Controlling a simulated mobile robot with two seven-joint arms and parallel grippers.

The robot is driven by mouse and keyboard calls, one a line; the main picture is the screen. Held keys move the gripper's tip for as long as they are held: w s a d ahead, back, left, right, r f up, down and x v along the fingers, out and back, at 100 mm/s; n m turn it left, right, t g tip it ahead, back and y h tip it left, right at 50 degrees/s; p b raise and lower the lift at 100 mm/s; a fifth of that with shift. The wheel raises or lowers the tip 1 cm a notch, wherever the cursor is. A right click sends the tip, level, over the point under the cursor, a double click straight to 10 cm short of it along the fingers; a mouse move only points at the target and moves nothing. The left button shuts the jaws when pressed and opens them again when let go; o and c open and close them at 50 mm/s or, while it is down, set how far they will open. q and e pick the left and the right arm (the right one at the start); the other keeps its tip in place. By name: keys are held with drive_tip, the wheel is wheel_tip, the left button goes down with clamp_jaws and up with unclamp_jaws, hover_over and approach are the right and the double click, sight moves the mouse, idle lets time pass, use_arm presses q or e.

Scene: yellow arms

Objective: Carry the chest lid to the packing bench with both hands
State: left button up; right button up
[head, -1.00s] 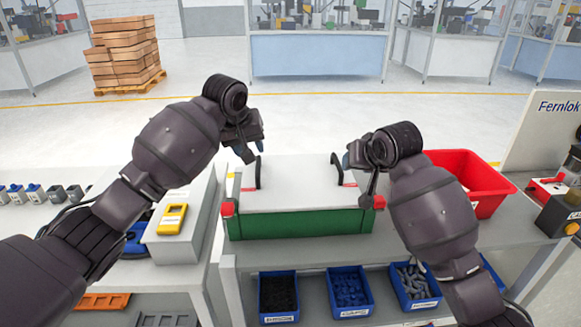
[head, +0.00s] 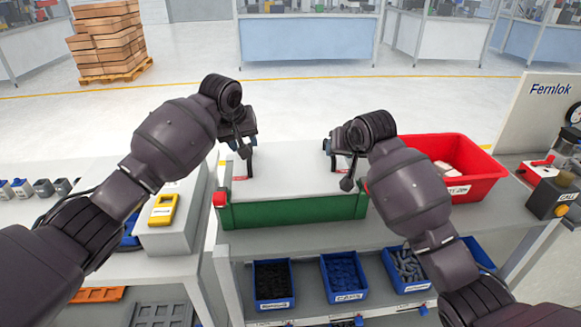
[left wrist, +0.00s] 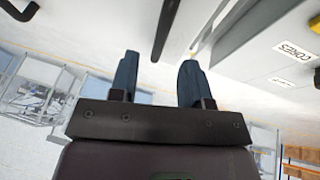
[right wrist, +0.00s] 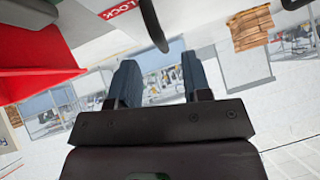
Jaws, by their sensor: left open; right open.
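The pale grey chest lid (head: 292,178) lies on the green chest (head: 295,212) on the bench. Upright black handles stand at its two ends. My left gripper (head: 243,148) is open at the left handle, partly covering it. In the left wrist view this handle (left wrist: 167,28) stands just beyond the two blue-grey fingertips, not between them. My right gripper (head: 333,149) is open at the right handle, largely hiding it. In the right wrist view that handle (right wrist: 153,25) is just beyond the open fingertips. Contact with either handle cannot be made out.
A red bin (head: 462,178) stands close to the chest's right. A grey box with a yellow device (head: 163,210) is at the left. Blue bins (head: 346,278) sit on the shelf below. Stacked cartons (head: 103,40) stand on a pallet across open floor.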

use_arm(q)
drive_tip(key=shift+x, duration=3.15)
use_arm(e)
drive_tip(key=shift+x, duration=3.2)
use_arm(q)
drive_tip(key=shift+a, duration=0.1)
clamp_jaws()
use_arm(e)
clamp_jaws()
use_arm(q)
drive_tip(key=shift+r, duration=0.1)
use_arm(e)
drive_tip(key=shift+r, duration=0.1)
